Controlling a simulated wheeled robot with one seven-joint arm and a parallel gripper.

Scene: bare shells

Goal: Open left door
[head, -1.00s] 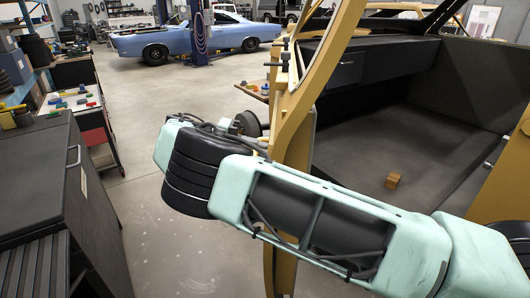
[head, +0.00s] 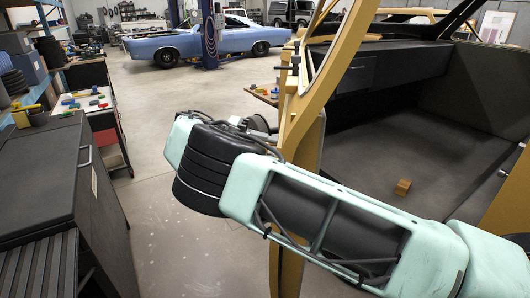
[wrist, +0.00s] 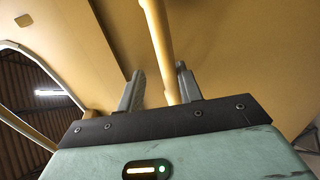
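A yellow-tan vehicle shell fills the right of the head view. Its upright yellow frame (head: 291,150), with a curved upper part, stands at the picture's middle; I cannot tell which part is the left door. In the wrist view a broad yellow panel (wrist: 225,45) lies ahead, with a thin yellow bar (wrist: 158,35) in front of it. My gripper (wrist: 159,88) is open, its two grey fingers on either side of the bar, which runs closer to the right finger. Contact is unclear. In the head view my arm hides most of the gripper.
A dark cabinet (head: 40,175) stands close on the left, with a shelf and cart behind it. A blue car (head: 195,42) is far back. Clear concrete floor (head: 165,110) lies between.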

